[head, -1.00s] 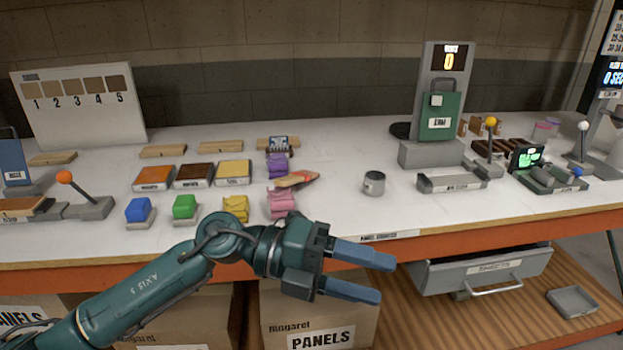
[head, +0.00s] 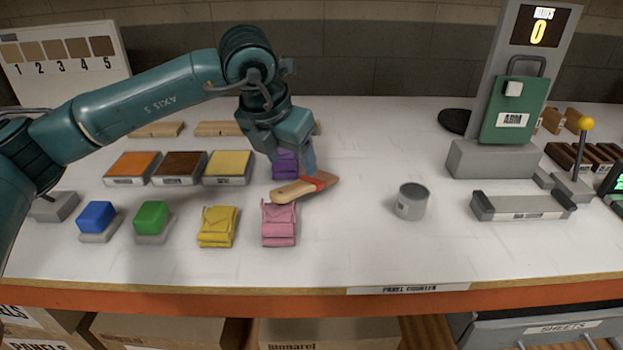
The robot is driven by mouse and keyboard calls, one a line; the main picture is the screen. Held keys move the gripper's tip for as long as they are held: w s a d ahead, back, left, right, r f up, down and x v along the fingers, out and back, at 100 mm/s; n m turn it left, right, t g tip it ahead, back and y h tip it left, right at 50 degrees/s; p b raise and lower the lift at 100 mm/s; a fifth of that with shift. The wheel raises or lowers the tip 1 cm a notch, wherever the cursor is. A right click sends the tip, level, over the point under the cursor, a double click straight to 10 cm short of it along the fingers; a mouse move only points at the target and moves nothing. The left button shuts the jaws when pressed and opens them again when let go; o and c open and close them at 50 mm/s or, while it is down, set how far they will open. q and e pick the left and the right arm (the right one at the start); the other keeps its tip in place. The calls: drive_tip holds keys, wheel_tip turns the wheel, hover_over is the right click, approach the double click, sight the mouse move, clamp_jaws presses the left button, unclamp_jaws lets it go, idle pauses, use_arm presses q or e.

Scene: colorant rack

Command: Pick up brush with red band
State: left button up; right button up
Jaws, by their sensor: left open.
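The brush (head: 290,190) with the red band has a pale wooden handle. It lies at a slant between the purple folded cloth (head: 285,165) and the pink folded cloth (head: 279,226); I cannot tell whether it rests on them. Its red band is toward the right end. My left gripper (head: 292,160) points down just above and behind the brush, fingers open and holding nothing. A finger comes close to the red band; I cannot tell whether it touches. The gripper partly hides the purple cloth. My right gripper is not in view.
A yellow folded cloth (head: 218,228) and green (head: 151,216) and blue (head: 96,216) blocks stand to the left. Colour trays (head: 181,168) lie behind them. A grey metal can (head: 411,202) stands right of the brush, with bare white counter (head: 370,240) around it.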

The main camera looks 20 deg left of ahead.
sight(302, 184)
use_arm(q)
drive_tip(key=x, duration=0.5)
drive_tip(key=shift+w+p+x, duration=0.15)
drive_tip(key=shift+p+x, duration=0.15)
drive_tip(key=shift+x, duration=1.05)
drive_tip(key=shift+w+p+x, duration=0.1)
drive_tip(key=shift+p+x, duration=0.2)
drive_tip(key=shift+x, duration=1)
drive_tip(key=shift+r, duration=0.1)
drive_tip(key=shift+c, duration=0.3)
drive_tip(key=c, duration=0.9)
drive_tip(key=shift+o, duration=0.2)
drive_tip(key=shift+r, duration=0.1)
